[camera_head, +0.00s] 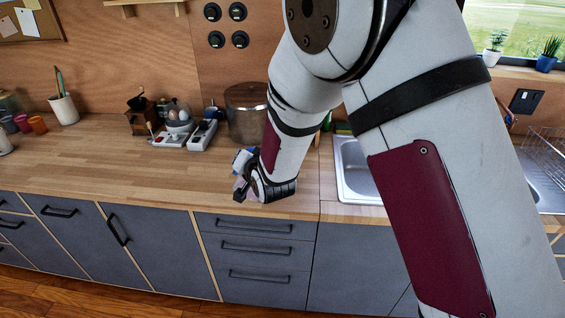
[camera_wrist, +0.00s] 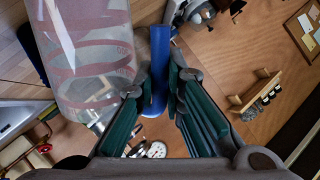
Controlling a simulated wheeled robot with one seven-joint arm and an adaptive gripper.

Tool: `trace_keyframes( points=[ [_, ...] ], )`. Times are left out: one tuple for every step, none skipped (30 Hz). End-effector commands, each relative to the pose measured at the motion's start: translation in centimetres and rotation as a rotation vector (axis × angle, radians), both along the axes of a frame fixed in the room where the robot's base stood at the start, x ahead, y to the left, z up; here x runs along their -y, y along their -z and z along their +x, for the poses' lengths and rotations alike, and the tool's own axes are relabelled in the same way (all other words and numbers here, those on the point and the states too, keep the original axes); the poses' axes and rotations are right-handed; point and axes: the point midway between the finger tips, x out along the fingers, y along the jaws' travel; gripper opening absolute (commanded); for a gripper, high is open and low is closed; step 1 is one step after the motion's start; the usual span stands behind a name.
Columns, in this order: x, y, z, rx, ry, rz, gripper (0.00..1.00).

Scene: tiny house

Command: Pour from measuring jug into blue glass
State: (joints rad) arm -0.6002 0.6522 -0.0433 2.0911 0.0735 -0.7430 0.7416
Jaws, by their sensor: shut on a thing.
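The measuring jug (camera_wrist: 85,50) is clear with red markings and fills the upper left of the wrist view. Its blue handle (camera_wrist: 158,65) is between the fingers of my gripper (camera_wrist: 160,105), which is shut on it. Against the room behind, the jug looks tipped well over. In the head view my gripper (camera_head: 262,190) is over the counter's front part, left of the sink, and hides most of the jug. A dark blue patch behind the jug at the wrist view's left edge may be the blue glass; I cannot tell. The jug's contents are unclear.
The wooden counter (camera_head: 130,178) is clear left of my gripper. Along the back stand a coffee grinder (camera_head: 143,118), an egg holder (camera_head: 178,120) and a large brown pot (camera_head: 246,115). Coloured cups (camera_head: 38,124) stand far left. The sink (camera_head: 357,165) is right, partly behind my arm.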

Motion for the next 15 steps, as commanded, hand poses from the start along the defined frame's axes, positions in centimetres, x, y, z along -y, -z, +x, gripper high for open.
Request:
trace_keyframes(
  points=[
    [-0.3, 0.5, -0.6, 0.030, -0.002, -0.025, 0.00],
    [-0.3, 0.7, -0.6, 0.044, 0.000, -0.033, 0.00],
    [-0.3, 0.8, -0.5, 0.055, 0.000, -0.041, 0.00],
    [-0.3, 0.8, -0.4, 0.060, 0.001, -0.042, 0.00],
    [-0.3, 0.8, -0.3, 0.060, 0.002, -0.042, 0.00],
    [-0.3, 0.9, -0.4, 0.063, 0.002, -0.044, 0.00],
    [-0.4, 1.0, -0.4, 0.067, 0.002, -0.047, 0.00],
    [-0.5, 1.1, -0.5, 0.071, 0.000, -0.052, 0.00],
    [-0.6, 1.3, -0.6, 0.077, 0.000, -0.059, 0.00],
    [-0.6, 1.5, -0.7, 0.085, -0.001, -0.065, 0.00],
    [-0.7, 1.6, -0.8, 0.093, 0.000, -0.071, 0.00],
    [-0.8, 1.8, -0.9, 0.103, 0.000, -0.079, 0.00],
    [-0.8, 1.9, -1.0, 0.110, 0.000, -0.083, 0.00],
    [-0.9, 2.0, -1.0, 0.115, 0.000, -0.087, 0.00],
    [-0.9, 2.1, -1.1, 0.122, -0.001, -0.093, 0.00]
  ],
)
